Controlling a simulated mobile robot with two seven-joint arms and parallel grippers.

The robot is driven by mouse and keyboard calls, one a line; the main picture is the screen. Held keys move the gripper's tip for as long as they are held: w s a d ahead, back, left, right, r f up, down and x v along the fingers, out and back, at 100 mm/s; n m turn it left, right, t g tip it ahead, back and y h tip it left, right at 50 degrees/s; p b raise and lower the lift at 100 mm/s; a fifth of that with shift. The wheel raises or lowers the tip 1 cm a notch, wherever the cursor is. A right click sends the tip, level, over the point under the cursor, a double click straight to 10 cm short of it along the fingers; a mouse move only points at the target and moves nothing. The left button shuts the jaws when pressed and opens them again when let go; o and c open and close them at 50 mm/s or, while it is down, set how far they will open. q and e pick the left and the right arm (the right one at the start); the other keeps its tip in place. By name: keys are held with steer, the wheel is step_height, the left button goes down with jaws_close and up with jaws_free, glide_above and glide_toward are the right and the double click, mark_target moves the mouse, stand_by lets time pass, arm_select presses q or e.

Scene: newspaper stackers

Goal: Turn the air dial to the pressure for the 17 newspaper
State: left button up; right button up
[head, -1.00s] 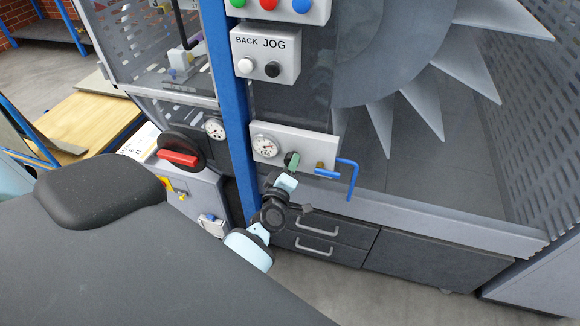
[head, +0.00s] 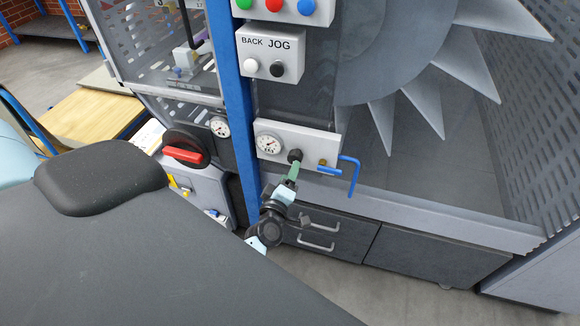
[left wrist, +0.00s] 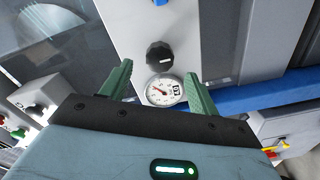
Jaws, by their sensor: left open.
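The air dial is a black knob (head: 295,155) on a light grey panel (head: 325,147), beside a round white gauge (head: 269,144). In the left wrist view the knob (left wrist: 160,56) and the gauge (left wrist: 165,90) both show clearly. My left gripper (head: 292,170) has green fingers and is just below the knob in the head view. In the left wrist view the left gripper (left wrist: 158,69) is open, with nothing held between its fingers. The knob lies just beyond the fingertips, apart from them. The gauge figures are too small to read surely. My right gripper is not in view.
A blue bent lever (head: 350,172) sticks out right of the knob. A blue post (head: 236,110) stands left of the panel. The BACK/JOG box (head: 270,55) is above. A red-handled switch (head: 186,154) and a second gauge (head: 220,127) are farther left.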

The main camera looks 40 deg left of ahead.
arm_select(q)
steer(key=v, duration=0.2)
steer(key=shift+s+d, duration=0.15)
steer(key=shift+s, duration=0.25)
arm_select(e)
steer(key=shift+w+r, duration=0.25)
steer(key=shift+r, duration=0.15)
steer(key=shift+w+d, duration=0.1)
